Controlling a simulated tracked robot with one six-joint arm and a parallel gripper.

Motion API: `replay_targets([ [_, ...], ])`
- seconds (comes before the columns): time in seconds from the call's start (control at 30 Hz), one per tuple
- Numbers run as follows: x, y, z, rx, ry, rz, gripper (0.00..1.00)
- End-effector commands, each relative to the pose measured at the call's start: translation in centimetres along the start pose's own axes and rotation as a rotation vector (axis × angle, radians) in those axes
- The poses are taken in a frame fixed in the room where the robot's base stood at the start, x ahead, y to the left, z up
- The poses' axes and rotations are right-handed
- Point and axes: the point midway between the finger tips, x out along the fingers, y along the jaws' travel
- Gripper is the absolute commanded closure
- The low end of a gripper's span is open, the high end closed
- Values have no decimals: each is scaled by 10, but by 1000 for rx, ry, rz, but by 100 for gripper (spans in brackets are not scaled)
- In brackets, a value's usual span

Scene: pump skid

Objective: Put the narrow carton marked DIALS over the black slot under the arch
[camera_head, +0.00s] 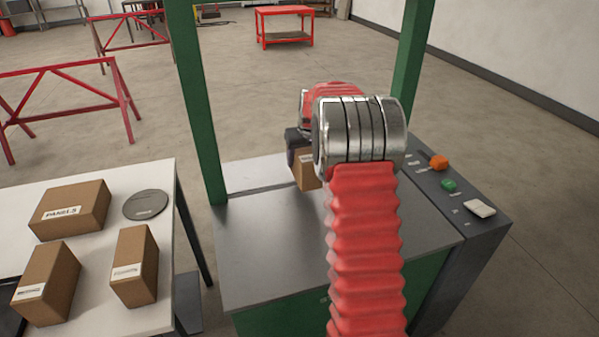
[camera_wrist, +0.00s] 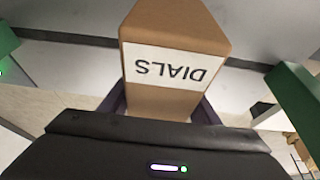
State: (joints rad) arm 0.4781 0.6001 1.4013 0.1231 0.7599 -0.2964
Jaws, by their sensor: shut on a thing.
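My gripper (camera_head: 298,150) is shut on the narrow brown carton (camera_head: 305,172), holding it between the green posts. In the wrist view the carton (camera_wrist: 175,32) shows a white label reading DIALS, upside down; the gripper's fingers (camera_wrist: 160,104) are on either side of it. The arch shows as a left green post (camera_head: 196,110) and a right green post (camera_head: 413,60); its top is out of frame. A thin dark line, likely the black slot (camera_head: 252,188), crosses the steel top and passes behind the carton and arm. I cannot tell whether the carton touches the top.
The steel top (camera_head: 265,240) is clear in front. A dark control panel (camera_head: 455,200) with orange, green and white buttons is at right. A white table (camera_head: 95,310) at left holds a PANELS carton (camera_head: 70,208), two other cartons and a grey disc (camera_head: 146,204).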

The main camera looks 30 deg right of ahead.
Motion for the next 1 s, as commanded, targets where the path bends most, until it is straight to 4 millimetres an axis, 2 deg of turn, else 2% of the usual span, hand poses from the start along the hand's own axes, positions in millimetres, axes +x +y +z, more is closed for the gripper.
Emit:
replay_targets([
  [0.4, 42, 0, 17, 1, 1, 0, 79],
  [0.83, 47, 1, 19, 1, 2, 0, 79],
  [0.87, 48, 0, 20, 1, 0, 0, 42],
  [1.0, 48, 0, 20, 1, 0, 0, 33],
])
